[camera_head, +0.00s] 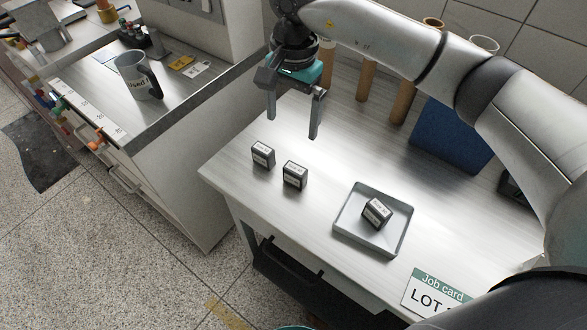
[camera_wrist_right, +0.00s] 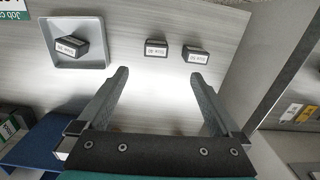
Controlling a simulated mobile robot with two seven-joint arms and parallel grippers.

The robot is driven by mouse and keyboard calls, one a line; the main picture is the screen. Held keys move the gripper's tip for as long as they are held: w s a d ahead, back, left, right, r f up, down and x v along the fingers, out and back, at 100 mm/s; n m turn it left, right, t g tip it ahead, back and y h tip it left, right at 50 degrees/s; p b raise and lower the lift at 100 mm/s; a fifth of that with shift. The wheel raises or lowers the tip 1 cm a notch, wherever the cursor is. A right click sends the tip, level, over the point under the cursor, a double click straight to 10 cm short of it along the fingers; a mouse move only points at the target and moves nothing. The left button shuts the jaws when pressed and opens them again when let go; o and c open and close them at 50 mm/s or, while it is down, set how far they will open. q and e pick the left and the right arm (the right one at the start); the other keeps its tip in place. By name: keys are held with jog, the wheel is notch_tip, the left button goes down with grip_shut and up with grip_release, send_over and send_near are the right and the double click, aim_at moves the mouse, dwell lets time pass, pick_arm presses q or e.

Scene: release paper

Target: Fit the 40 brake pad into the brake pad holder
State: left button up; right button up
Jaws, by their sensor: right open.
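One box (camera_head: 262,154) and a second box (camera_head: 295,175) stand side by side near the table's left edge. A third box (camera_head: 376,212) sits turned at an angle in a shallow grey tray (camera_head: 340,221). My right gripper (camera_head: 292,127) is open and empty above the table, behind the two loose boxes. The wrist view shows both loose boxes (camera_wrist_right: 157,50) (camera_wrist_right: 196,56) beyond the open fingers. No brake pad holder is clearly identifiable. My left gripper is out of view.
A job card (camera_head: 436,290) lies at the table's front right. A blue bin (camera_head: 450,135) and several brown cylinders (camera_head: 366,78) stand at the back. A separate counter with a mug (camera_head: 137,75) is at left. Table around the loose boxes is clear.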

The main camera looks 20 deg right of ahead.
aim_at(295, 168)
jog(key=f, duration=1.5)
jog(key=shift+d, duration=0.35)
jog(key=shift+c, duration=0.2)
jog(key=c, duration=1.5)
